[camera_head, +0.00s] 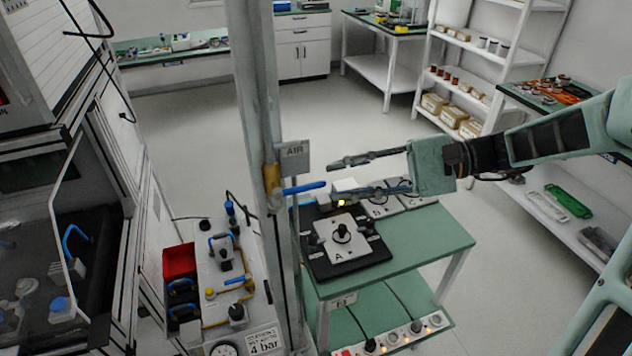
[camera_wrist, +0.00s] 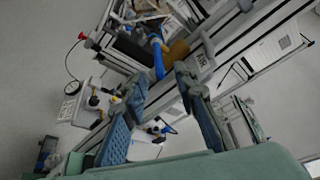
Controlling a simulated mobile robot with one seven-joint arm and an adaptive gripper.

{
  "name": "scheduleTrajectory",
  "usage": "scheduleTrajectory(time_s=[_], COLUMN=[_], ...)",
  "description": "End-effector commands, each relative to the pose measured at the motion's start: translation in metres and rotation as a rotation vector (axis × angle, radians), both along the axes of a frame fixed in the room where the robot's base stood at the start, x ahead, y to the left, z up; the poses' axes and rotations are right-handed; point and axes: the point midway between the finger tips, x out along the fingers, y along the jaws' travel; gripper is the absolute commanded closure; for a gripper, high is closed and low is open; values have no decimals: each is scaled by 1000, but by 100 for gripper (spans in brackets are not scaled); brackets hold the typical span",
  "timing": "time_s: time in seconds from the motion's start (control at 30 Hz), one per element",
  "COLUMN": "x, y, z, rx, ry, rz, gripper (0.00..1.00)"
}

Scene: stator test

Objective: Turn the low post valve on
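The post valve has a brass body (camera_head: 271,178) on the upright post, and its blue lever (camera_head: 303,188) sticks out to the right, roughly level, just below the AIR sign (camera_head: 294,157). In the wrist view the blue lever (camera_wrist: 158,60) lies beyond the fingertips, within the gap between them, with the brass body (camera_wrist: 179,49) beside it. My gripper (camera_head: 335,182) is open and empty, right of the lever and pointing at its free end. Its two fingers also show spread in the wrist view (camera_wrist: 160,85). Lever and fingers look apart.
A green-topped bench (camera_head: 425,240) with a black fixture and plate marked A stands below my gripper. Left of the post is a panel with other blue-handled valves (camera_head: 238,283), a gauge (camera_head: 224,349) and a red bin (camera_head: 179,262). Open floor lies behind.

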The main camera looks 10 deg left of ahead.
Motion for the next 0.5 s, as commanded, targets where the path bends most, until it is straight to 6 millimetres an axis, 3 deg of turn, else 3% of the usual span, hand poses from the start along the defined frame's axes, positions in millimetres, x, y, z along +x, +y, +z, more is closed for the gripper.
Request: scheduleTrajectory(time_s=[0.23, 0.5], x=[-9, -11], y=[39, 51], z=[-8, -12], rx=[-1, -2], ry=[1, -1], rz=[2, 0], gripper=[73, 73])
